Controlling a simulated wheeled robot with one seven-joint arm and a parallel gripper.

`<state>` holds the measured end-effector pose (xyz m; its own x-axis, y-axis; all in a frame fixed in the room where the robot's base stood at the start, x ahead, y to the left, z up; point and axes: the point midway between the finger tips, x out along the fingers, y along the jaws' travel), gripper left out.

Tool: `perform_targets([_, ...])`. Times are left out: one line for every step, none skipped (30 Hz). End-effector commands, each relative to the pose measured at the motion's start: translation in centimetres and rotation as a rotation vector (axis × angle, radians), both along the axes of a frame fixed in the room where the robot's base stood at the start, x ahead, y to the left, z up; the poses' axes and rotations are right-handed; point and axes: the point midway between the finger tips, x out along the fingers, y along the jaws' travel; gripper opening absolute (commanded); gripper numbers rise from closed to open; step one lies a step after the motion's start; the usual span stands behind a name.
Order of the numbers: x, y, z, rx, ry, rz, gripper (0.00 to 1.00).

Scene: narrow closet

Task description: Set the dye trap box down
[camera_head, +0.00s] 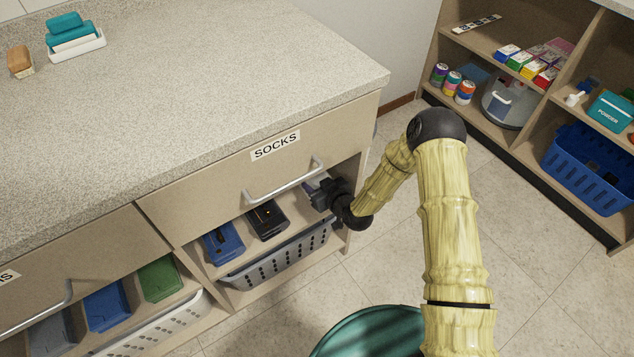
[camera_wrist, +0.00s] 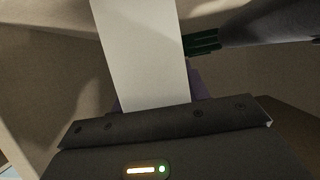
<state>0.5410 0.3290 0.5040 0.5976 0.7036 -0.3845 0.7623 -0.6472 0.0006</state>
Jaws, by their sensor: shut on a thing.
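My gripper (camera_head: 324,194) is inside the open shelf space under the SOCKS drawer, at its right end. It is shut on a pale box, which I take to be the dye trap box; only a small pale purple part (camera_head: 317,182) shows beside the gripper in the head view. In the wrist view a plain whitish face (camera_wrist: 145,55) stands out in front of the gripper's palm, with purple edges low beside it. One dark finger with a ridged green pad (camera_wrist: 204,42) shows at upper right. Whether the box touches the shelf is hidden.
A dark tray (camera_head: 268,218) and a blue tray (camera_head: 223,242) stand left of the gripper on the same shelf. A grey basket (camera_head: 280,258) is below. The SOCKS drawer (camera_head: 270,170) and its handle (camera_head: 285,185) are close above. A teal round thing (camera_head: 370,333) stands on the floor.

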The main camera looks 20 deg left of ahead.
Motion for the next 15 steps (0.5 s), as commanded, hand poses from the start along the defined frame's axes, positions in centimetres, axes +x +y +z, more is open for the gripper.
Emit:
perform_targets([0.0,0.04,-0.13,0.001,-0.001,0.0,0.18])
perform_targets([-0.01,0.05,-0.18,0.001,0.0,0.001,0.18])
perform_targets([-0.02,0.07,-0.24,0.0,-0.001,0.001,0.18])
perform_targets([-0.03,0.08,-0.29,0.0,-0.001,0.001,0.18])
perform_targets([-0.03,0.09,-0.33,0.0,-0.001,0.001,0.18])
perform_targets([-0.03,0.09,-0.29,0.0,-0.001,0.001,0.49])
perform_targets([-0.02,0.07,-0.27,0.0,-0.001,0.001,0.55])
perform_targets([0.0,0.04,-0.26,0.0,-0.001,0.001,0.61])
perform_targets([0.02,-0.01,-0.26,0.001,-0.001,0.0,0.69])
perform_targets([0.05,-0.06,-0.27,0.001,-0.001,-0.001,0.71])
perform_targets([0.07,-0.1,-0.27,0.0,-0.001,-0.002,0.71])
perform_targets([0.1,-0.15,-0.27,0.0,0.0,-0.003,0.71])
perform_targets([0.12,-0.17,-0.27,0.0,0.0,-0.003,0.71])
perform_targets([0.13,-0.2,-0.27,0.0,0.0,-0.003,0.71])
perform_targets([0.14,-0.22,-0.27,0.0,0.0,-0.004,0.71])
